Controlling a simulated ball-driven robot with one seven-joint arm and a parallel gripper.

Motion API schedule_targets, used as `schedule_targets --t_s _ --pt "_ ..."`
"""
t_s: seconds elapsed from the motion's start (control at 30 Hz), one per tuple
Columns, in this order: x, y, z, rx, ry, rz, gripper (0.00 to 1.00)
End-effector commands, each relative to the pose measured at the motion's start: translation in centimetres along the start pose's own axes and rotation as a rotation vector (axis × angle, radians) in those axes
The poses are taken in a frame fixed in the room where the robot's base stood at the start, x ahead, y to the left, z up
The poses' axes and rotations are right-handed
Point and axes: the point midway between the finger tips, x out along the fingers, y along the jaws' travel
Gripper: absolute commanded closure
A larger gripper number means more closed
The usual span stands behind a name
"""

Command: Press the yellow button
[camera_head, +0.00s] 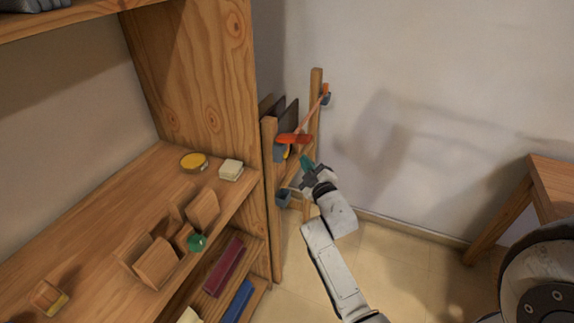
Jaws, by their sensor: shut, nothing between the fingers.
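A round yellow disc (194,162) lies on the wooden shelf board near the upright side panel. It looks like a button, but I cannot tell for sure. A smaller yellow patch (286,152) shows on the wooden rack, below an orange piece. My gripper (306,163) is shut and empty, in front of the rack and to the right of the shelf. A teal tip shows at its end. It is apart from the yellow disc, with the side panel's edge between them. I cannot tell whether it touches the rack.
A pale block (231,170) sits beside the disc. Wooden blocks (155,262) and a green ball (196,242) are nearer on the shelf. A wooden table (552,185) stands right; floor between is clear.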

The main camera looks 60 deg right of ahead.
Motion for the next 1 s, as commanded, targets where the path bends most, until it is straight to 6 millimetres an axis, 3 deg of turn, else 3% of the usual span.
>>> schedule_targets --t_s 0.33,1.0 --pt "1.2 -1.2 -0.6 0.000 0.002 0.001 1.00" --pt "1.5 -1.2 -1.3 0.001 0.001 0.000 1.00"
